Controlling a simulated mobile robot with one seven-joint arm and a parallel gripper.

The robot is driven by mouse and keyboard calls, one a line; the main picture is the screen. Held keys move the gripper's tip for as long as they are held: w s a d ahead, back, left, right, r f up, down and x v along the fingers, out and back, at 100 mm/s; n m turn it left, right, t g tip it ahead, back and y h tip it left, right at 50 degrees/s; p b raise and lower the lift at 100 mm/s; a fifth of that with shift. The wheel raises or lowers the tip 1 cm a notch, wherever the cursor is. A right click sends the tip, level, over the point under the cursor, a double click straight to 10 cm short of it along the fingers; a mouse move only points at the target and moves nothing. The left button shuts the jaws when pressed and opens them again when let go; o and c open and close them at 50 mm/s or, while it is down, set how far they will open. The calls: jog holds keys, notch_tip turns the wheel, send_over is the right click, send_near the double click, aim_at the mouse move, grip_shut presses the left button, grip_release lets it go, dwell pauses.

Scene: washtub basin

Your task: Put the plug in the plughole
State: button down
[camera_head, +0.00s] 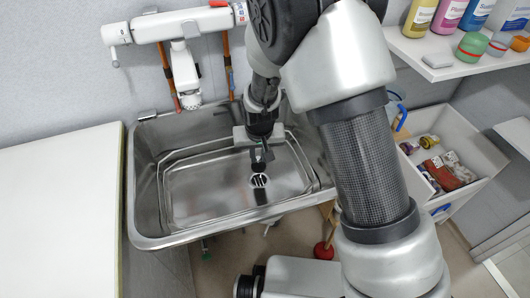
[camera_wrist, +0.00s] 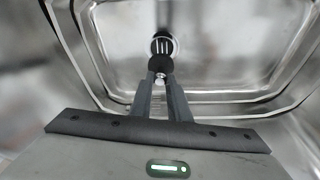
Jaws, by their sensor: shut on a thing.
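My gripper (camera_head: 258,155) reaches down into the steel washtub basin (camera_head: 138,200). It is shut on the plug (camera_head: 258,167), a dark round piece held just below the fingertips. In the wrist view my gripper (camera_wrist: 161,82) points toward the basin floor, with the dark plug (camera_wrist: 160,64) at its tips. The plughole (camera_head: 259,181) is a round grate in the basin floor, just in front of the plug in the head view. In the wrist view the plughole (camera_wrist: 162,43) lies just beyond the plug, which covers part of it. Plug and plughole appear apart; the height between them is hard to judge.
A white wall tap (camera_head: 189,90) hangs over the basin's back left. A white counter (camera_head: 60,205) adjoins on the left. At right are a shelf with bottles (camera_head: 420,18) and a white tub (camera_head: 460,130) holding small items. The basin floor is otherwise clear.

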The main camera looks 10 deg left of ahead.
aim_at(259, 166)
dwell(0.3)
jog(key=shift+f+b, duration=2.15)
jog(key=shift+f, duration=0.75)
jog(key=shift+f+b, duration=0.9)
jog(key=shift+f, duration=0.2)
jog(key=c, duration=1.6)
grip_release()
jog(key=p+v, duration=0.4)
jog(key=v, duration=1.3)
jog(key=shift+r+p, duration=0.25)
jog(key=shift+p, duration=0.15)
jog(key=shift+w, duration=0.1)
